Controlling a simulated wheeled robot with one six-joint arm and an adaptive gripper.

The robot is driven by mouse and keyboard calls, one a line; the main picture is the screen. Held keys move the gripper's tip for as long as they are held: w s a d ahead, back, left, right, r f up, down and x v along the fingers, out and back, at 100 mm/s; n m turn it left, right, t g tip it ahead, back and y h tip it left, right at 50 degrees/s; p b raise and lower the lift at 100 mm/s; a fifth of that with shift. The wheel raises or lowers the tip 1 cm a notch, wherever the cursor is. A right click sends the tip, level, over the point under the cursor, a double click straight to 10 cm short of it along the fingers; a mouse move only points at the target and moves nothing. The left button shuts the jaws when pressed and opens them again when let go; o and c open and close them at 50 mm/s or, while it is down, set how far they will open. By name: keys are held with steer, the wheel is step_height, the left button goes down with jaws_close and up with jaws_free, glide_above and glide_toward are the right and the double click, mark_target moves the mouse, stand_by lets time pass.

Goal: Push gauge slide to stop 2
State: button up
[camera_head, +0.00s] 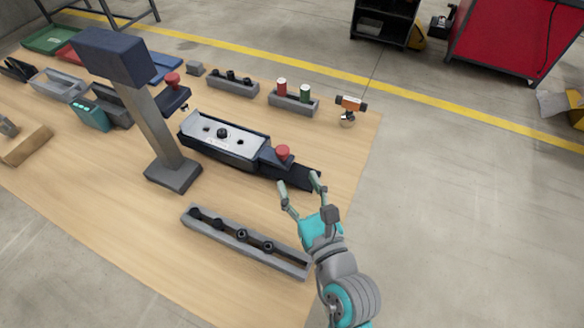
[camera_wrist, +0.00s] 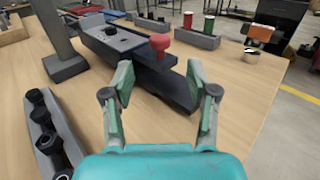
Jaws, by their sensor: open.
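A long dark gauge fixture (camera_head: 236,154) lies on the wooden table, with a pale top plate bearing a black knob. At its near right end a dark slide block with a red knob (camera_head: 283,153) sits on a dark rail (camera_head: 303,177). In the wrist view the red knob (camera_wrist: 160,43) stands ahead, with the rail (camera_wrist: 170,87) running toward my gripper. My gripper (camera_head: 298,182) is open and empty, at the rail's right end. In the wrist view its fingers (camera_wrist: 158,75) frame the rail, apart from the knob. I cannot make out any stop marks.
A grey post with a dark head (camera_head: 160,125) stands left of the fixture. A grey tray with several black pieces (camera_head: 240,243) lies in front. Holders with red and green cylinders (camera_head: 293,101) and an orange-topped item (camera_head: 349,105) stand behind. Bare table lies between fixture and front tray.

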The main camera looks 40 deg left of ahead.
steer(key=shift+v, duration=0.85)
steer(key=shift+c, duration=0.2)
steer(key=shift+w+a, duration=0.1)
steer(key=c, duration=0.4)
steer(key=shift+w+f, duration=0.15)
steer(key=shift+w, duration=0.15)
steer(key=c, duration=0.4)
steer(key=w, duration=0.1)
steer(key=w+f+g, duration=0.1)
steer(key=w+n+g, duration=0.1)
steer(key=shift+a+f, duration=0.35)
jaws_close()
steer(key=w+g, duration=0.1)
steer(key=w+n+g, duration=0.1)
steer(key=w+d+n+g, duration=0.1)
steer(key=g, duration=0.1)
steer(key=shift+f, duration=0.4)
steer(key=w+d+r+n+g+h, duration=0.1)
steer(key=w+d+r+n+g, duration=0.2)
steer(key=d+n+g, duration=0.4)
steer(key=m, duration=0.1)
glide_toward(289, 168)
steer(key=x, duration=0.5)
steer(key=shift+a+f, duration=0.15)
steer(key=shift+f, duration=0.2)
steer(key=shift+s+a+t, duration=0.15)
steer(key=shift+a+t, duration=0.15)
steer(key=shift+a, duration=0.45)
